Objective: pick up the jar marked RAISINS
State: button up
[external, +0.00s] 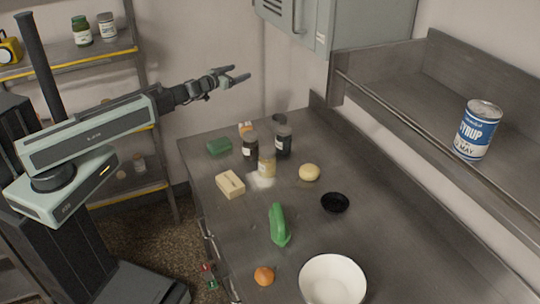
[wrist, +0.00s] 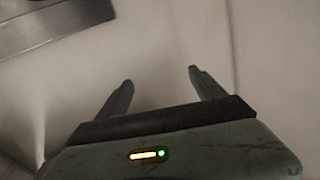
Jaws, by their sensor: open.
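Three jars stand close together on the steel counter: a dark jar (external: 250,147), another dark jar (external: 283,141) and a pale yellow jar (external: 267,164) in front of them. Their labels are too small to read, so I cannot tell which is marked RAISINS. My gripper (external: 239,73) is raised above and behind the counter's far left end, well apart from the jars. It is open and empty. In the wrist view its two fingers (wrist: 161,77) are spread before a bare pale wall, with no jar in sight.
Around the jars are a green block (external: 219,146), a butter-like block (external: 230,184), a yellow round (external: 309,172) and a black bowl (external: 335,202). A green bottle-like thing (external: 278,225) and a white bowl (external: 332,280) are nearer. A wall shelf (external: 400,75) overhangs the right.

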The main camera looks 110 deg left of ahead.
jog(key=w+d+f+n+g+b, duration=0.2)
jog(key=w+d+f, duration=0.4)
jog(key=w+d, duration=0.1)
jog(key=n+g+h+b, duration=0.3)
jog(key=g+b, duration=0.1)
send_near(247, 138)
jog(key=x, duration=0.5)
jog(key=shift+w+f, duration=0.15)
jog(key=shift+w, duration=0.1)
jog(key=b+x, duration=0.3)
jog(key=x, duration=0.5)
jog(key=shift+s, duration=0.2)
jog(key=shift+y, duration=0.3)
grip_shut()
